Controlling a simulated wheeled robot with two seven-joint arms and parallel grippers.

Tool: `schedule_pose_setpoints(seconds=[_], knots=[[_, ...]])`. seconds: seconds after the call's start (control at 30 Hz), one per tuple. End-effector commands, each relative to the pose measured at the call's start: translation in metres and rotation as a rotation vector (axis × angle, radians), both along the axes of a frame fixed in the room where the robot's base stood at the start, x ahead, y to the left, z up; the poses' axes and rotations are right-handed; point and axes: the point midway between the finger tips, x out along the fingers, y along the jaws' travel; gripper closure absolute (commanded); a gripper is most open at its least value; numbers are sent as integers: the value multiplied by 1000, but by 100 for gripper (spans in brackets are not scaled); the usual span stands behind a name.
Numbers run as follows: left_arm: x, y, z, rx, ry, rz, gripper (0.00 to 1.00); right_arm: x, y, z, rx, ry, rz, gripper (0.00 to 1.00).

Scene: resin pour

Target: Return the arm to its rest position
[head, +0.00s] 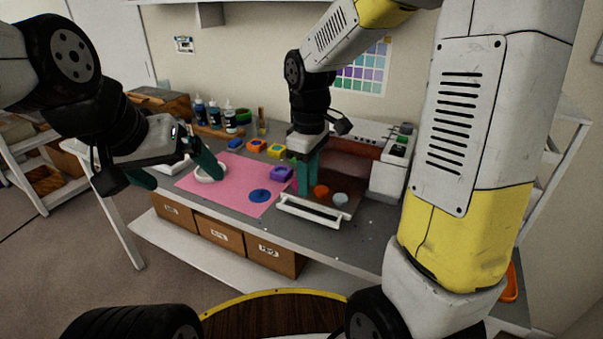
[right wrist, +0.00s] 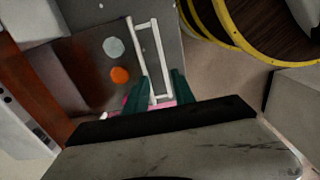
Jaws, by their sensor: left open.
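My left gripper (head: 175,172) is open and empty in the head view, above the left part of the pink mat (head: 232,203). One green finger hangs over a white round dish (head: 208,174); I cannot tell whether they touch. My right gripper (head: 308,175) points down beside a white handle (head: 312,209) at the front of a dark panel. In the right wrist view its two green fingers (right wrist: 160,90) stand apart, with the handle's end (right wrist: 162,99) seen between them. I cannot tell whether they touch it.
An orange disc (head: 321,191) and a grey disc (head: 340,199) lie on the dark panel before a white appliance (head: 389,172). A purple block (head: 281,173) and blue disc (head: 260,196) are on the mat. Bottles (head: 214,113) stand behind. Labelled boxes (head: 220,236) sit below the table.

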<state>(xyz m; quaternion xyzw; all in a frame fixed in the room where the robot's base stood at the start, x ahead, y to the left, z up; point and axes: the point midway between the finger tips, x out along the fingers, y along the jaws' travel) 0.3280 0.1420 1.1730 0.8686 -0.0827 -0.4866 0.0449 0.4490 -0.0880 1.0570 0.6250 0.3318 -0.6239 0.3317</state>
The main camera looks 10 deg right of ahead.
Motion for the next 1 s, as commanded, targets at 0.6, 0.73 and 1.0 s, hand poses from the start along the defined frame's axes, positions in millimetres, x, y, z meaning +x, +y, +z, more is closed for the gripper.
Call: schedule_pose_setpoints(seconds=[0.6,0.73,1.0], knots=[[0,0,0,0,0,0,0,-68,-39,87,212,-267,-532,69],[0,0,0,0,0,0,0,-94,-48,103,310,-340,-707,69],[0,0,0,0,0,0,0,-120,-54,115,427,-408,-886,69]])
